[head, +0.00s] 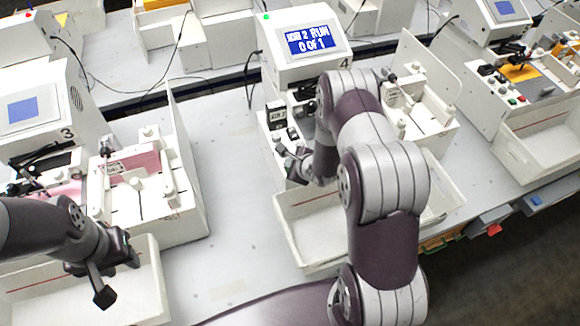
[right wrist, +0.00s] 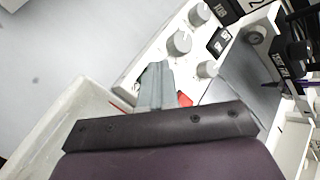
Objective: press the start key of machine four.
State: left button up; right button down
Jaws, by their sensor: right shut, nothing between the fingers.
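Machine four (head: 305,68) stands at the centre of the head view, with "4" under its screen. Its screen (head: 312,40) is blue and reads "JOB 2 RUN" and "0 OF 1". My right gripper (head: 298,168) is over the front of its control panel. In the right wrist view the shut, empty fingers (right wrist: 157,75) point at the panel; I cannot tell whether they touch it. A red key (right wrist: 184,98) shows just right of the fingers. No green key is visible; the fingers cover that spot. My left gripper (head: 103,290) hangs by machine three, its jaws unclear.
Grey knobs (right wrist: 180,42) and a black job label (right wrist: 232,10) are close to my right fingers. A white tray (head: 300,240) sits in front of machine four. Machine three (head: 40,110) is at the left. Bare table (head: 230,190) lies between the two machines.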

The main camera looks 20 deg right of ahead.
jog(key=shift+f, duration=0.15)
dwell(0.3)
jog(key=shift+r+p, duration=0.75)
jog(key=shift+r, duration=0.15)
notch_tip(320, 180, up, 5)
jog(key=p, duration=0.4)
jog(key=shift+r+p, duration=0.1)
jog(key=shift+p, duration=0.25)
